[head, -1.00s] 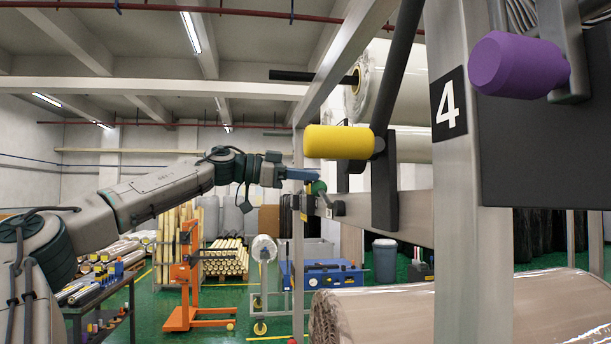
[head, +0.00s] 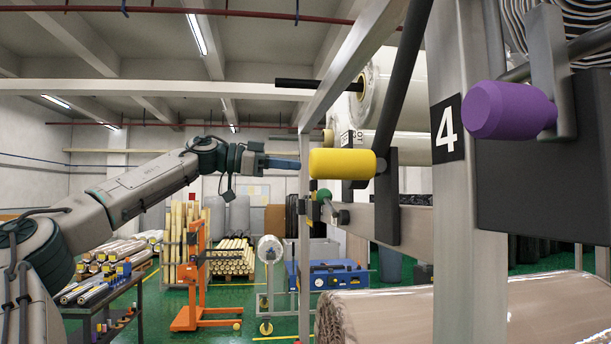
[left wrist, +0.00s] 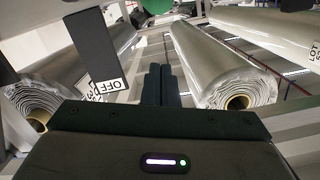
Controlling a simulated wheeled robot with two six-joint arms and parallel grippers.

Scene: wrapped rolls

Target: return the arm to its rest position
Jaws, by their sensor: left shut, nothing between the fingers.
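My left arm comes in from the left in the head view and reaches toward the rack. Its gripper (head: 283,163) is level with the yellow handle (head: 342,163), with the tips near the handle's left side; whether they touch I cannot tell. The gripper is shut and empty. In the left wrist view the two dark fingers (left wrist: 161,86) lie side by side, pointing up between wrapped rolls. My right gripper is not in view.
A purple knob (head: 510,110) stands on the rack post marked 4 (head: 447,130). A green knob (head: 322,195) sits below the yellow handle. A brown wrapped roll (head: 465,308) lies low in front. An orange lift (head: 192,285) stands on the open green floor.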

